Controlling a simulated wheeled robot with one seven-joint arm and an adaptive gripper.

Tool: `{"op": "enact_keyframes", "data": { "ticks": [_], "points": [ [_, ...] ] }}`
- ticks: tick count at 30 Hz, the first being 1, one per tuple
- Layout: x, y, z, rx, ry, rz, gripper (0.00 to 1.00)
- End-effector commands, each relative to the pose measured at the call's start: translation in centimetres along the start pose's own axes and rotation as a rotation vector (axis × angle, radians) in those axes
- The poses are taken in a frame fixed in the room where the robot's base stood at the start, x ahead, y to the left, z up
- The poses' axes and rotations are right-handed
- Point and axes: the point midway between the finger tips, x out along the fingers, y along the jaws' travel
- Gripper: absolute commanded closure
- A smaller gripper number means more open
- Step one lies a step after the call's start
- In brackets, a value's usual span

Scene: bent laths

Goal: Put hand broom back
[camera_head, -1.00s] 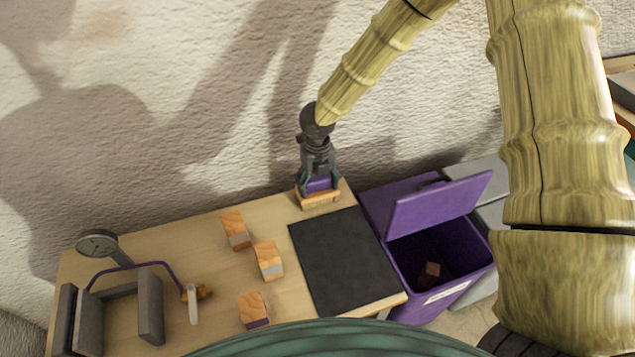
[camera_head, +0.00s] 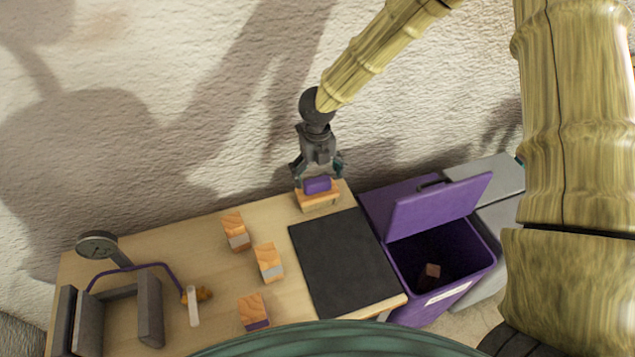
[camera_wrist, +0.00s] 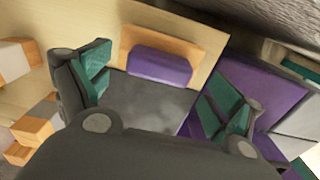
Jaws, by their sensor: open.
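A rounded purple piece (camera_head: 317,185) rests on a low wooden block (camera_head: 320,201) at the back right corner of the table; it also shows in the wrist view (camera_wrist: 160,66). I cannot tell for sure whether this is the hand broom. A small orange-brown item with a white stick-like part (camera_head: 194,305) lies at the left, beside a grey upright. My gripper (camera_head: 318,172) is open and empty just above the purple piece. Its teal-padded fingers stand wide apart on either side in the wrist view (camera_wrist: 157,88).
Wooden blocks with grey or purple bands (camera_head: 268,262) stand mid-table. A dark mat (camera_head: 345,262) covers the right side. A purple bin (camera_head: 465,273) with its lid raised stands beside the table, a brown block inside. A grey rack (camera_head: 150,308) and round-headed stand (camera_head: 98,244) are at left.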

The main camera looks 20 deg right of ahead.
Motion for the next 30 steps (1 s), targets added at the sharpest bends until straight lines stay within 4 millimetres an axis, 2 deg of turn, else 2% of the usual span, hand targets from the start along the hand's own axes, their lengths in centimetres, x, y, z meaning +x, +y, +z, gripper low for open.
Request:
{"op": "enact_keyframes", "data": {
  "ticks": [1,6,12,18,30],
  "points": [
    [-1.1,0.0,0.1,0.001,-0.003,0.003,0.07],
    [-4.1,0.0,0.0,0.001,-0.002,0.002,0.07],
    [-6.7,0.0,0.0,0.001,-0.001,0.001,0.07],
    [-7.7,0.0,0.0,0.0,0.0,0.0,0.07],
    [-7.8,0.0,0.0,0.0,0.0,0.0,0.07]
  ]
}}
